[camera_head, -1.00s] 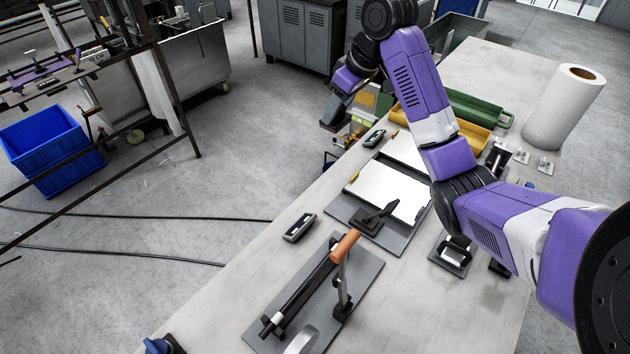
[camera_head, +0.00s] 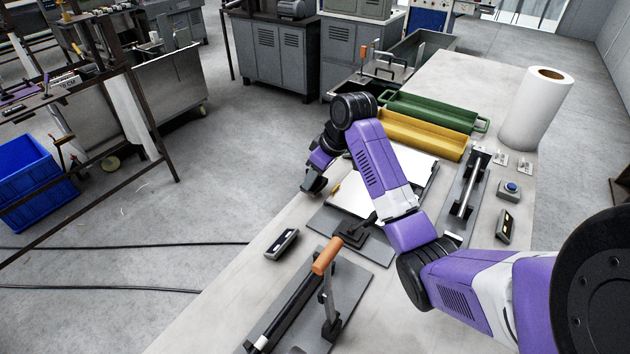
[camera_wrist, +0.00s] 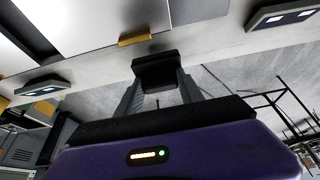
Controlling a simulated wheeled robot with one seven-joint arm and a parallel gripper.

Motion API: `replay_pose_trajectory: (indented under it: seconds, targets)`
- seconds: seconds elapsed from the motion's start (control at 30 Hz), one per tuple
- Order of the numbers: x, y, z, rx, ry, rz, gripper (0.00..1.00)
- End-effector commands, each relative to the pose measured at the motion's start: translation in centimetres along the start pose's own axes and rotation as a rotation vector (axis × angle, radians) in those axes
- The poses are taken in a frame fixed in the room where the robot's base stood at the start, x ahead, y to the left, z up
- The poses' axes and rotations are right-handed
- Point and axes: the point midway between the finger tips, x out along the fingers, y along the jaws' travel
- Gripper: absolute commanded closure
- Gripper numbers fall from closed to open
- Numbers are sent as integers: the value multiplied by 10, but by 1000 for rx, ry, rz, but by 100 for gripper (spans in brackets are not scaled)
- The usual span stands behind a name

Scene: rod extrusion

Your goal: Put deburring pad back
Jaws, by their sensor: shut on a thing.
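The deburring pad seems to be the dark block (camera_wrist: 157,68) between my fingers in the wrist view. My gripper (camera_wrist: 160,88) is shut on it. In the head view my gripper (camera_head: 314,178) is at the table's left edge, beside the white-topped plate (camera_head: 352,200), with the dark block (camera_head: 314,186) under it. A small yellow piece (camera_wrist: 134,38) lies on the table edge close to the block in the wrist view, apart from it; it also shows in the head view (camera_head: 336,188). My arm hides part of the plate.
A handheld meter (camera_head: 281,243) and an orange-handled lever tool (camera_head: 326,255) stand nearer on the table. A yellow tray (camera_head: 425,140), a green tray (camera_head: 430,112) and a white roll (camera_head: 536,110) are farther back. A blue-button box (camera_head: 511,190) is at right. Some bare tabletop shows near the meter.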

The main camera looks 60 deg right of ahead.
Motion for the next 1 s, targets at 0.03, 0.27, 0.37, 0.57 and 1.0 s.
replay_pose_trajectory:
  seconds: [0.03,0.27,0.37,0.57,1.0]
  targets:
    - [7,0,4,4,-4,-2,94]
    - [20,0,9,0,0,0,94]
    - [20,0,9,0,0,0,94]
    - [23,0,10,0,-1,-1,94]
    - [20,0,9,0,-1,0,34]
